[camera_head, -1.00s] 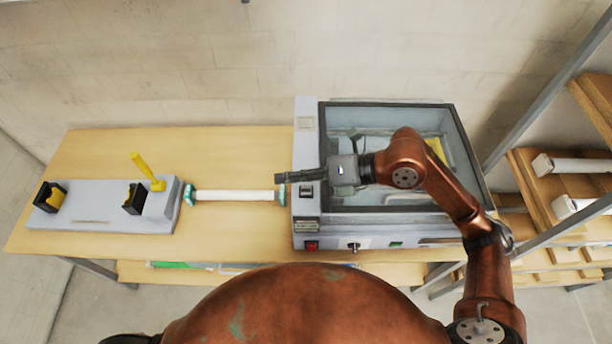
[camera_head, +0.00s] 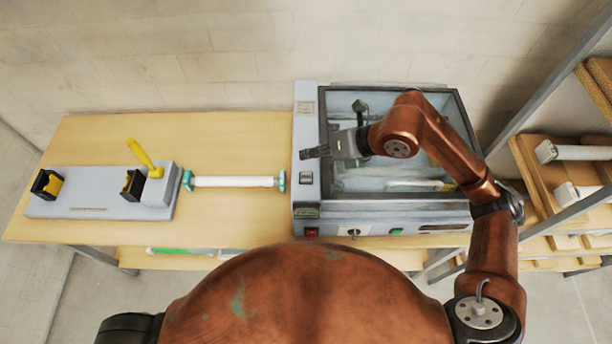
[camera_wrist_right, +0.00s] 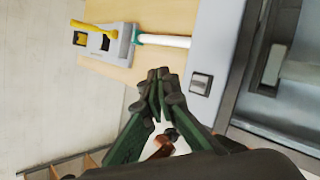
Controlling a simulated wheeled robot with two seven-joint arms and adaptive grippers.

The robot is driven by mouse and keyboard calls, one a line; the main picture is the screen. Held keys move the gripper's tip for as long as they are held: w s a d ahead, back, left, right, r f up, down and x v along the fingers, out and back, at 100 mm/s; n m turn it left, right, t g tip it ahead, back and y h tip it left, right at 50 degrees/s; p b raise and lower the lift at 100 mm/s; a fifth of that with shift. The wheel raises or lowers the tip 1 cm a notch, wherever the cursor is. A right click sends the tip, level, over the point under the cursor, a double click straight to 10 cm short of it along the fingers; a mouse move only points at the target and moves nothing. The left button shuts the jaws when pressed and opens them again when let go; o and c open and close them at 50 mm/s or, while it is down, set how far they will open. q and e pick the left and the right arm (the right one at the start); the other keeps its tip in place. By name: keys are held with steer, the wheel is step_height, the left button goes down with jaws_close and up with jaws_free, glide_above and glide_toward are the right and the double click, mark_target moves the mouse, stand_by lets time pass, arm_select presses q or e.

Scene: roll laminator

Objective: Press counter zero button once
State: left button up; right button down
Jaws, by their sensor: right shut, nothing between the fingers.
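The laminator (camera_head: 465,165) is a grey machine with a glass-topped bay. Its left side panel bears a small dark square button (camera_head: 306,178), which also shows in the wrist view (camera_wrist_right: 201,83) as a square key in a light plate. A small display (camera_head: 306,211) sits nearer the front. I cannot read which control is the counter zero button. My right gripper (camera_head: 304,153) is shut and empty over the left panel, just behind the square button. In the wrist view its fingertips (camera_wrist_right: 158,82) are together, left of the button and apart from it. My left gripper is out of view.
The laminator front has a red switch (camera_head: 311,232), a knob (camera_head: 353,232) and a green button (camera_head: 396,231). A white roller (camera_head: 232,182) and a grey stand (camera_head: 100,205) with a yellow lever (camera_head: 140,152) lie left. A shelf rack (camera_head: 545,175) stands right.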

mark_target(309, 177)
step_height(309, 177, down, 7)
steer(key=b, duration=0.4)
steer(key=shift+f, duration=0.35)
steer(key=shift+b, duration=0.35)
stand_by(0.7)
steer(key=shift+f+b, duration=0.35)
steer(key=shift+f, duration=0.05)
steer(key=shift+f+b, duration=0.4)
steer(key=shift+f, duration=0.05)
stand_by(0.5)
steer(key=shift+r, duration=0.15)
steer(key=shift+r+p, duration=0.5)
steer(key=shift+r, duration=0.25)
steer(key=shift+r+p, duration=1.45)
steer(key=shift+r, duration=1.05)
